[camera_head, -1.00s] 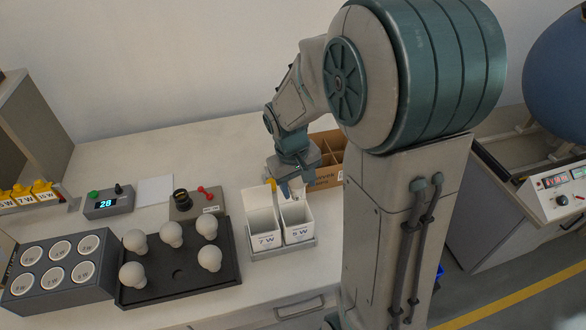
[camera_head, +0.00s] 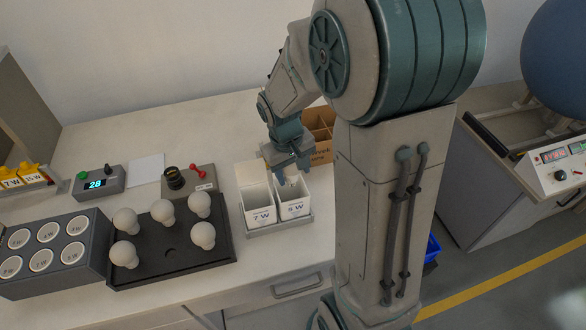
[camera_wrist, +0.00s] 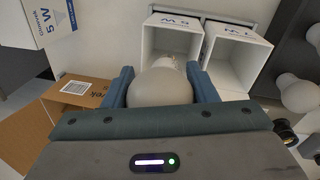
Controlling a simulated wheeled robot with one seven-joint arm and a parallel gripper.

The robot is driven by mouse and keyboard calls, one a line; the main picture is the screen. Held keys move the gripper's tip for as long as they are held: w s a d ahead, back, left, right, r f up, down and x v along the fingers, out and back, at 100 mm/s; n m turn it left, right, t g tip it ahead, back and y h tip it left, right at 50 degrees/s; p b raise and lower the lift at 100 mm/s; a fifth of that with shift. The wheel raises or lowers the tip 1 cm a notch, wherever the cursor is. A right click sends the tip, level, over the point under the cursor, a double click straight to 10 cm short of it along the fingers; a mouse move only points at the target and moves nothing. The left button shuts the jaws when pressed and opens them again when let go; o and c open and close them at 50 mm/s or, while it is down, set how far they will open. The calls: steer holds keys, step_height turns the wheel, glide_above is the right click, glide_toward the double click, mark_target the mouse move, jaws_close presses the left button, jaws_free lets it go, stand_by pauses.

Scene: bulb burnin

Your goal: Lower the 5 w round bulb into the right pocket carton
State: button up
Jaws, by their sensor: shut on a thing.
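My gripper (camera_wrist: 165,88) is shut on the white round bulb (camera_wrist: 160,90), whose pale globe sits between the two blue fingers in the wrist view. The bulb's narrower end points towards the open 5 W carton (camera_wrist: 150,45) and overlaps its opening. In the head view my gripper (camera_head: 293,174) is just above the 5 W carton (camera_head: 295,210), the right of two white open cartons. The gripper largely hides the bulb there. I cannot tell whether the bulb's end is below the carton's rim.
The 7 W carton (camera_head: 259,217) stands immediately left, with its flap up. A black tray (camera_head: 190,256) of several bulbs lies further left, beside a grey socket block (camera_head: 75,285). A brown divided box (camera_head: 322,150) is behind my gripper. A tester with a red lever (camera_head: 203,184) stands behind the tray.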

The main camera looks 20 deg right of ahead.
mark_target(293, 180)
steer(key=shift+f+b, duration=1.7)
steer(key=shift+f, duration=0.35)
steer(key=o, duration=1.1)
steer(key=shift+c, duration=0.2)
steer(key=shift+r, duration=0.1)
steer(key=r, duration=0.4)
steer(key=a+r, duration=0.1)
steer(key=r, duration=0.8)
steer(key=shift+s+a+r, duration=0.2)
steer(key=shift+a+r, duration=0.1)
steer(key=shift+a, duration=0.1)
